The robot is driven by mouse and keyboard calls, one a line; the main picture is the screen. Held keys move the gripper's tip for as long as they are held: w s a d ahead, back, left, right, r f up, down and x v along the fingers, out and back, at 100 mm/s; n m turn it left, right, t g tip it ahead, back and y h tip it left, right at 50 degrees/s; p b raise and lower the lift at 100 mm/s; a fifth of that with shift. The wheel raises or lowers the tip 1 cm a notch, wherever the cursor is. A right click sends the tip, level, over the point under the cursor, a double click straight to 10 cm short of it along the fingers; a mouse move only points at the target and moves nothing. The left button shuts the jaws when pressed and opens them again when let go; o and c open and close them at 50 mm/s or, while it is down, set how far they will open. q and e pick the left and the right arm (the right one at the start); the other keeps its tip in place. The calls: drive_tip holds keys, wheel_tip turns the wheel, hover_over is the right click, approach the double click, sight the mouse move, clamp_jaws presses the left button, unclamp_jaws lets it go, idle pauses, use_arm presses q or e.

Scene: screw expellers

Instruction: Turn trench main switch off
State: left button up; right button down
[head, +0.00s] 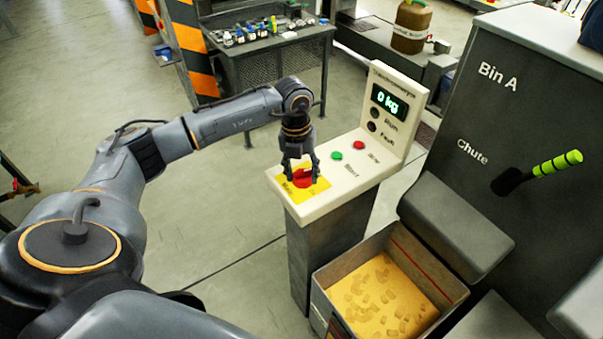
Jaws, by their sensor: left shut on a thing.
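The trench control panel (337,187) is a cream box on a grey pedestal, with an upright display reading "0 kg". The main switch (304,180) is a red knob on a yellow plate at the panel's near left end. My left gripper (301,175) points down over the switch and is shut on the red knob. The fingers partly hide the knob, so its exact angle is hard to tell. A green button (336,155) and a red button (359,145) sit farther right on the panel. My right gripper is not in view.
An open box (331,289) with yellow contents stands right of the pedestal. The grey Bin A (500,120) with a green-striped lever (557,163) is at right. A workbench (262,43) stands behind.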

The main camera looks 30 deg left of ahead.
sight(298, 172)
use_arm(q)
drive_tip(key=shift+n, duration=1)
drive_tip(key=o, duration=1.2)
drive_tip(key=shift+c, duration=0.2)
drive_tip(key=shift+r, duration=0.1)
wheel_tip(298, 172, up, 12)
drive_tip(key=shift+s+a, duration=0.3)
drive_tip(key=shift+a, duration=0.1)
